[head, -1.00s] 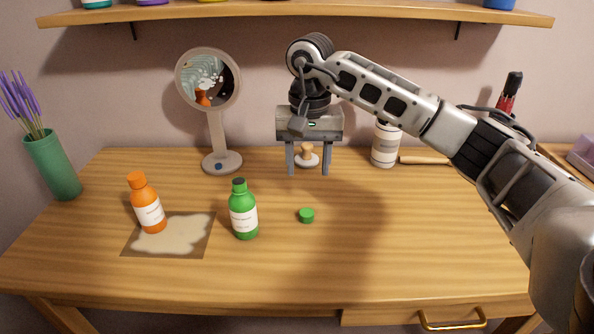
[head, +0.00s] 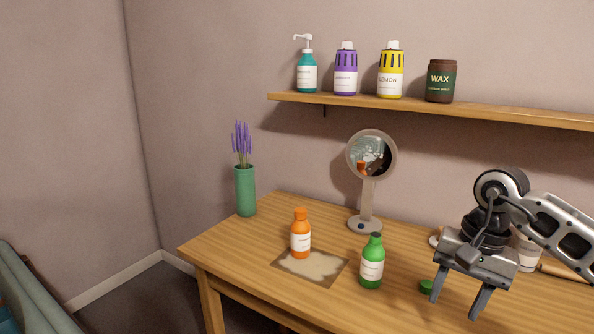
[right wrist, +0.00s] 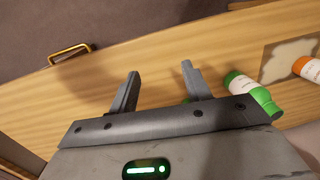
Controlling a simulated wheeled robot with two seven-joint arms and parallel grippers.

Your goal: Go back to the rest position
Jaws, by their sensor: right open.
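My right gripper (head: 456,300) is open and empty above the right part of the wooden table, and its arm comes in from the right. In the right wrist view its two fingers (right wrist: 160,90) are spread with only tabletop between and beyond them. A green bottle (head: 372,262), with a dark top, stands left of the gripper, apart from it. A green cap (head: 425,286) lies on the table close to the gripper's left finger. My left gripper is not in view.
An orange bottle (head: 300,236) stands at a stained mat (head: 318,268). A round mirror (head: 366,198) and a green vase (head: 245,190) stand behind. A shelf (head: 480,109) holds several containers. A drawer handle (right wrist: 70,53) shows at the table's front. A white bottle is partly hidden behind my arm.

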